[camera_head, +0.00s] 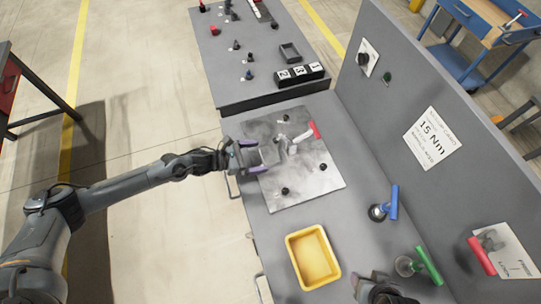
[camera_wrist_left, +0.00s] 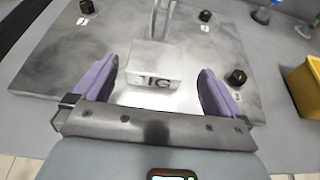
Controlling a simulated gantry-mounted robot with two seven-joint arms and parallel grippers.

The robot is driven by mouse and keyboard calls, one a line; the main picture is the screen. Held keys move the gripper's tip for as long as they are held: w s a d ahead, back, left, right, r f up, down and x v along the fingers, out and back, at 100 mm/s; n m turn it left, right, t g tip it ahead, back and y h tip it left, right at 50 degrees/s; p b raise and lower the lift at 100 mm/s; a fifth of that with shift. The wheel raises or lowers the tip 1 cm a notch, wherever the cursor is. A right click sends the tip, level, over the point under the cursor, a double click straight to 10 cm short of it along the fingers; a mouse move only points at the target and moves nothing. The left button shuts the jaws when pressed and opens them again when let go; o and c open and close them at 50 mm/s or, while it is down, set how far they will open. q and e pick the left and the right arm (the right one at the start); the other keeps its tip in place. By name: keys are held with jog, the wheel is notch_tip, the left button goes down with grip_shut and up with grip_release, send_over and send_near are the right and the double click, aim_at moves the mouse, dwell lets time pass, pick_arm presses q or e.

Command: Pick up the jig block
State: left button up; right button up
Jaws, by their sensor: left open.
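The grey jig block (camera_wrist_left: 152,62), lettered "JIG" on its near face, sits on the metal plate (camera_wrist_left: 55,70). It also shows in the head view (camera_head: 270,154), near the plate's middle left. My left gripper (camera_wrist_left: 157,80) is open, with purple fingers to either side of the block and a visible gap to each. In the head view my left gripper (camera_head: 254,157) comes in from the left over the plate's edge. A dark part of my right arm's end (camera_head: 385,290) shows at the bottom edge; its fingers cannot be made out.
A red-handled clamp (camera_head: 314,131) stands just beyond the block. Black knobs (camera_head: 285,191) are on the plate. A yellow bin (camera_head: 313,258) is in front, with blue-handled (camera_head: 391,203) and green-handled (camera_head: 428,265) tools to its right. An upright grey panel (camera_head: 400,90) bounds the right side.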

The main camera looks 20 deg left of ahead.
aim_at(271, 154)
pick_arm(q)
jog(key=shift+f+p+x, duration=0.15)
jog(key=shift+p+x, duration=0.05)
jog(key=shift+x, duration=1.35)
jog(key=shift+f+p+x, duration=0.1)
jog(key=shift+p+x, duration=0.1)
jog(key=shift+x, duration=1.35)
jog(key=shift+a, duration=0.25)
jog(key=shift+c, duration=0.5)
jog(key=c, duration=0.9)
jog(key=shift+c, duration=0.8)
jog(key=shift+r, duration=0.2)
